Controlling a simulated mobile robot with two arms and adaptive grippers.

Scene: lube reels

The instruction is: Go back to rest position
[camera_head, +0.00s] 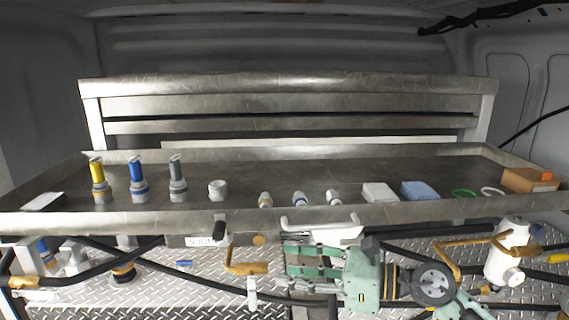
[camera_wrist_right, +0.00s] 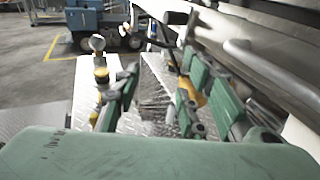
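My right gripper (camera_head: 288,261) is green and lies in front of the metal tray's front edge, low in the head view, with its fingers pointing left. My left gripper is in neither view.
The metal tray (camera_head: 130,222) holds yellow, blue and grey-topped nozzles (camera_head: 138,180), small fittings (camera_head: 300,199), a white block (camera_head: 379,192), a blue block (camera_head: 420,190) and a cardboard box (camera_head: 530,180). Black hoses (camera_head: 110,265), orange handles (camera_head: 245,267) and a white cylinder (camera_head: 505,255) crowd the area below.

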